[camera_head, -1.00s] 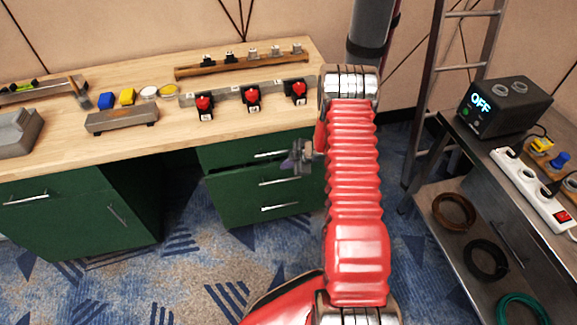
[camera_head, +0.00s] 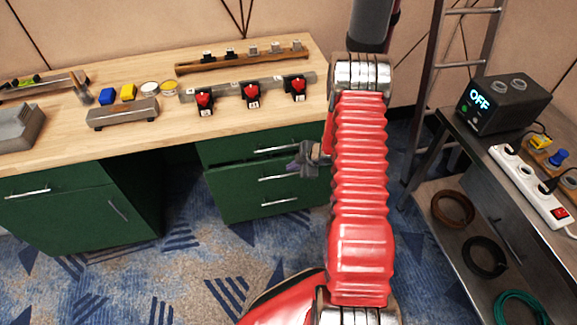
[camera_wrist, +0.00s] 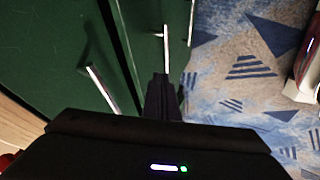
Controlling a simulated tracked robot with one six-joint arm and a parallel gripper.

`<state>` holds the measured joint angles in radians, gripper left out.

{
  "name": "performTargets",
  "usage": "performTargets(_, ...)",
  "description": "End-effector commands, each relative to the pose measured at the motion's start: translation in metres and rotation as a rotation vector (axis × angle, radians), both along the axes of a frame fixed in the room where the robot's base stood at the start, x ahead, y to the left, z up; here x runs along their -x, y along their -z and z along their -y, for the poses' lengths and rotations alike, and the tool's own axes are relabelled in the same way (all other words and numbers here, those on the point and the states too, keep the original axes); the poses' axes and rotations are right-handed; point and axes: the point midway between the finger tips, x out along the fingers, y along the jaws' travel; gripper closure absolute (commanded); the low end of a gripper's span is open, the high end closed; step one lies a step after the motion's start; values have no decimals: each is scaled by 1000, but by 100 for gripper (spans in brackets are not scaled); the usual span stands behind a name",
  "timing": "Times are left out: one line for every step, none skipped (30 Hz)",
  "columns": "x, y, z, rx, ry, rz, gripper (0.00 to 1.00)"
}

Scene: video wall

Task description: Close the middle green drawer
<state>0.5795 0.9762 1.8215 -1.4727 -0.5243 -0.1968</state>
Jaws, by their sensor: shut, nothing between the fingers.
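The green drawers stand under the right part of the wooden desk, one above another, each with a silver handle. The middle green drawer (camera_head: 235,187) stands slightly out, with a dark gap along its top edge. Its handle (camera_head: 279,177) is just below my gripper. My gripper (camera_head: 300,160) is shut and empty, in front of the drawers near their right side; the head view does not settle whether it touches. In the wrist view the dark fingers (camera_wrist: 162,98) point at the drawer fronts, close to the end of a silver handle (camera_wrist: 166,48). My arm hides the drawers' right edge.
The wooden desk (camera_head: 60,150) overhangs the drawers and carries red-button switches (camera_head: 252,95) and small blocks. A green cabinet (camera_head: 60,215) stands left. A metal cart (camera_head: 440,180) with a black box (camera_head: 503,104) and a ladder (camera_head: 430,70) are at the right. Patterned carpet in front is clear.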

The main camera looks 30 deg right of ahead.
Motion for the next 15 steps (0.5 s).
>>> performTargets(4,-6,1,0,0,-1,100)
performTargets(7,-10,2,-1,-1,0,100)
performTargets(10,-14,3,-1,-1,0,100)
performTargets(12,-18,4,-1,-1,0,100)
performTargets(14,-21,4,-1,-2,0,100)
performTargets(17,-25,5,-2,-3,-1,100)
performTargets(19,-29,6,-1,-2,0,100)
performTargets(21,-32,7,-1,-3,0,100)
performTargets(25,-37,8,-1,-5,0,100)
performTargets(27,-40,9,-1,-5,0,100)
performTargets(29,-43,10,-1,-5,0,100)
performTargets(32,-47,11,-1,-3,0,100)
performTargets(34,-50,12,-1,-5,-1,100)
performTargets(36,-53,12,-1,-5,-1,100)
performTargets(38,-56,13,-1,-5,0,100)
